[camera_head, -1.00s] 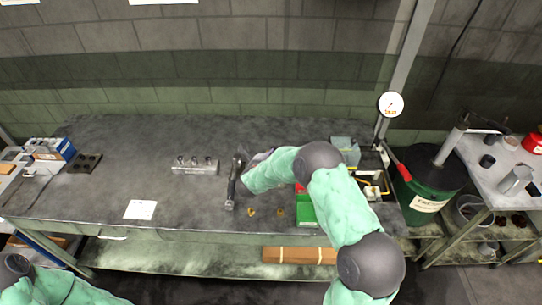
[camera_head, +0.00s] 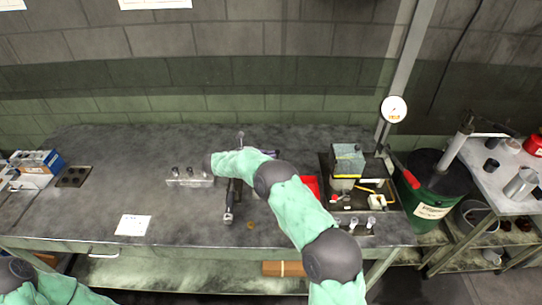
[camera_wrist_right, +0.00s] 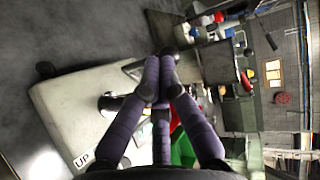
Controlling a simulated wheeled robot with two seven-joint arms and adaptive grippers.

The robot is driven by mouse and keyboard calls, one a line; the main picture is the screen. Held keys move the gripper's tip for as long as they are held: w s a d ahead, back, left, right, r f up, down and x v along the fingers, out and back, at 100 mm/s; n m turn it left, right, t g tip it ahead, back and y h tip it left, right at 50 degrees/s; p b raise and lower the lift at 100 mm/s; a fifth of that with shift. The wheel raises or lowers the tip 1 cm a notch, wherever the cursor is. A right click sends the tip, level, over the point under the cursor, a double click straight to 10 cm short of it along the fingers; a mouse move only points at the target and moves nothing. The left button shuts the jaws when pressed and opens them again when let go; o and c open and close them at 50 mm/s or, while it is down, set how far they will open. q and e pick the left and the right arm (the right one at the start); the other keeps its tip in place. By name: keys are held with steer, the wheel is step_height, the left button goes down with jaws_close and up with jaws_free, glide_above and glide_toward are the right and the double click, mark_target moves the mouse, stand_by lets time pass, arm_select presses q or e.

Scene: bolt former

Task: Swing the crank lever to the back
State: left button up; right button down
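A dark bar-like device (camera_head: 232,198) lies front to back on the bench, left of my right arm. A thin upright post with a small knob (camera_head: 240,136) shows behind my right wrist; I cannot tell whether it is the crank lever. My right gripper (camera_head: 271,153) is mostly hidden behind the wrist, with only a purple bit visible. In the right wrist view its purple fingers (camera_wrist_right: 164,62) come together at the tips. A metal bar (camera_wrist_right: 134,68) is beside the tips; I cannot tell whether they touch it. My left gripper is out of view.
A clear block with several pegs (camera_head: 189,177) stands left on the bench, near a white sheet (camera_head: 133,225). A pale plate marked UP (camera_wrist_right: 62,100) shows in the wrist view.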

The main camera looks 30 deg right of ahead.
steer(key=shift+w+d, duration=0.4)
steer(key=shift+d, duration=0.1)
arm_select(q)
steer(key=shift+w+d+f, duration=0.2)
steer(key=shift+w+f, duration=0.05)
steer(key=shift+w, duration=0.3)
arm_select(e)
steer(key=shift+w+d, duration=0.35)
steer(key=shift+d, duration=0.45)
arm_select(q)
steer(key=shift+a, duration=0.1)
arm_select(e)
steer(key=shift+w+r, duration=0.1)
